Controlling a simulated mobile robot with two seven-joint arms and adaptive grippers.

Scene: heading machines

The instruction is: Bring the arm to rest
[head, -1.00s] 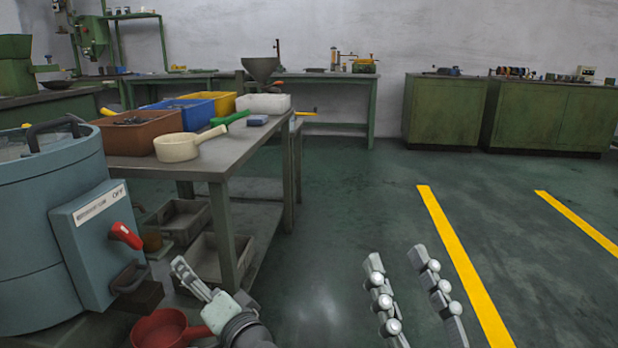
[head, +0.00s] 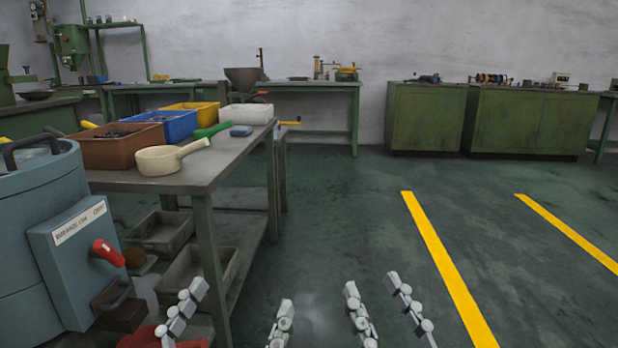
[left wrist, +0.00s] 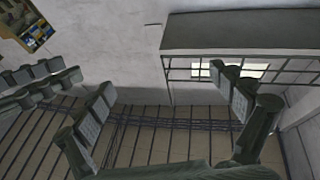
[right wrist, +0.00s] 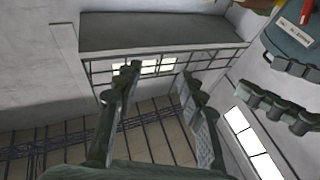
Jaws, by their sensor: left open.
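My left gripper (head: 241,297) is at the bottom of the head view, fingers pointing up and spread apart, with nothing between them. In the left wrist view its two fingers (left wrist: 160,88) also stand wide apart and empty. My right gripper (head: 372,286) is beside it to the right, fingers up, apart and empty. In the right wrist view its fingers (right wrist: 160,75) show a gap with nothing held. The right gripper also shows at the left of the left wrist view (left wrist: 35,82), and the left gripper at the right of the right wrist view (right wrist: 282,88). Neither touches anything visible.
A blue-grey machine (head: 40,240) with a red handle (head: 108,253) stands at left. A red pan (head: 140,337) is low behind my left gripper. The workbench (head: 225,165) carries bins and a cream pan (head: 165,159). The floor at right (head: 350,220) is clear.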

